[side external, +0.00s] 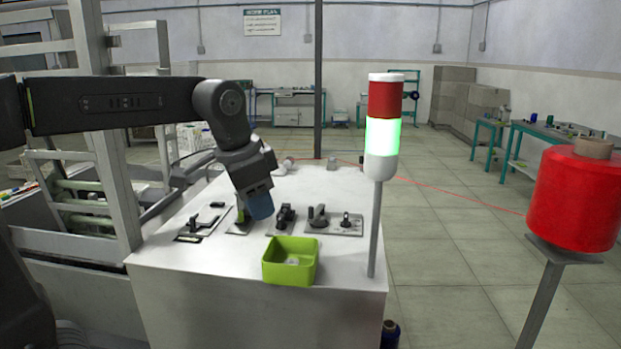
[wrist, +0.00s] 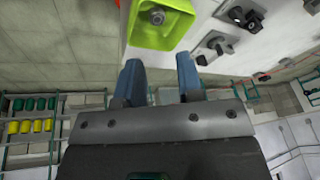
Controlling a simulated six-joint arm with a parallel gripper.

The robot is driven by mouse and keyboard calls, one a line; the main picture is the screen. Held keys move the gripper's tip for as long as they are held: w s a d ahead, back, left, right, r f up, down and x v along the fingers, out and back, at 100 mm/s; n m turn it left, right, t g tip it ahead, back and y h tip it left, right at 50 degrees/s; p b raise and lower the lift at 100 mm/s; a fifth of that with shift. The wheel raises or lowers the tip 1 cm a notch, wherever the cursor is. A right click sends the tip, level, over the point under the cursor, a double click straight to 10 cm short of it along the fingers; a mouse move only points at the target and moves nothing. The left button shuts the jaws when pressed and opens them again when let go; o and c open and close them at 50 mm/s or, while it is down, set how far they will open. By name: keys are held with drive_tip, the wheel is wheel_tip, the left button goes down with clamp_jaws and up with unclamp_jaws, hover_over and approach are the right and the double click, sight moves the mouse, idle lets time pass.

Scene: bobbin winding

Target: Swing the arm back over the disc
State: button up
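My gripper (side external: 258,206) hangs over the white table, tilted down, a little behind and left of the green bin (side external: 277,262). In the wrist view, the two blue fingers of my gripper (wrist: 160,75) stand apart with nothing between them. The green bin (wrist: 182,30) is beyond the fingertips there, with a small round grey piece (wrist: 157,17) inside. I cannot tell for sure which part is the disc. Dark round parts (side external: 319,215) sit on a plate right of my gripper.
Several black fixtures stand on the white table (side external: 240,268). A signal tower (side external: 384,135) with its green light lit rises at the table's right front. A red thread spool (side external: 573,205) stands at the right, and a red thread runs towards the table. A metal frame is at left.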

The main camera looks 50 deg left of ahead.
drive_tip(key=w+a+r+m+g, duration=0.1)
drive_tip(key=w+a+m+g, duration=0.2)
drive_tip(key=w, duration=0.8)
drive_tip(key=m, duration=0.2)
hover_over(311, 207)
wheel_tip(311, 207, down, 3)
drive_tip(key=shift+s+d+f, duration=0.1)
drive_tip(key=shift+s, duration=0.05)
drive_tip(key=shift+f+m, duration=0.25)
drive_tip(key=shift+m, duration=0.05)
drive_tip(key=shift+f, duration=3.65)
drive_tip(key=shift+r, duration=0.1)
drive_tip(key=c, duration=0.5)
drive_tip(key=shift+w, duration=0.2)
drive_tip(key=shift+w+d, duration=0.5)
drive_tip(key=shift+d, duration=0.25)
drive_tip(key=o, duration=0.5)
